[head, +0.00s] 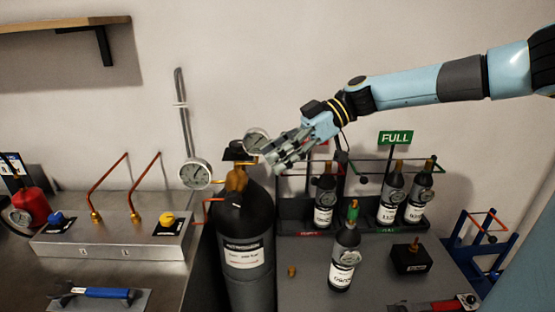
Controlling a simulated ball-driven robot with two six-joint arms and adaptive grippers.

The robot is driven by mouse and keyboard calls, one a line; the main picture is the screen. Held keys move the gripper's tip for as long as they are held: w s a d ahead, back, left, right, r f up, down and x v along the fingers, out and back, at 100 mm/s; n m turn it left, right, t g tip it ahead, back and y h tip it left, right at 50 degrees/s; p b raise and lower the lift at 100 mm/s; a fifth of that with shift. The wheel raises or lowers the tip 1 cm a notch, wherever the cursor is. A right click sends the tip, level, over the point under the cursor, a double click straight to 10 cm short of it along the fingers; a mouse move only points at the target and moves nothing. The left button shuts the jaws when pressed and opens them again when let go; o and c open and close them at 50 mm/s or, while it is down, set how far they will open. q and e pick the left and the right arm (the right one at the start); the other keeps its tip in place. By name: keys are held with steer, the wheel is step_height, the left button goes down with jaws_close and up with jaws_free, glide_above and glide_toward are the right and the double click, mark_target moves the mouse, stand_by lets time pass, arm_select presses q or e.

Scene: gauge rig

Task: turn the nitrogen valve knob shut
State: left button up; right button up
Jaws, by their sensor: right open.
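The nitrogen cylinder (246,225) is a tall dark bottle with a white label, standing upright in the middle. Its brass neck (236,180) carries a dark valve knob (237,151) at the top. My right gripper (272,158) reaches in from the upper right. It is open, with its fingertips just right of the knob in the picture; I cannot tell whether they touch anything there. A round gauge (257,140) is partly behind the gripper. Another round gauge (195,174) sits left of the neck. My left gripper is not in view.
A metal bench (120,225) with red pipes and a yellow knob (167,218) stands left. Small dark bottles (345,256) and a rack with a green FULL sign (395,138) stand right. A wooden shelf (60,24) hangs upper left. The wall above the cylinder is clear.

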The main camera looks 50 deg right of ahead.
steer(key=shift+g, duration=0.5)
steer(key=shift+s+a+f, duration=0.55)
steer(key=shift+a+f, duration=0.05)
steer(key=shift+a, duration=0.1)
steer(key=shift+s+a+f, duration=0.55)
steer(key=shift+a, duration=0.15)
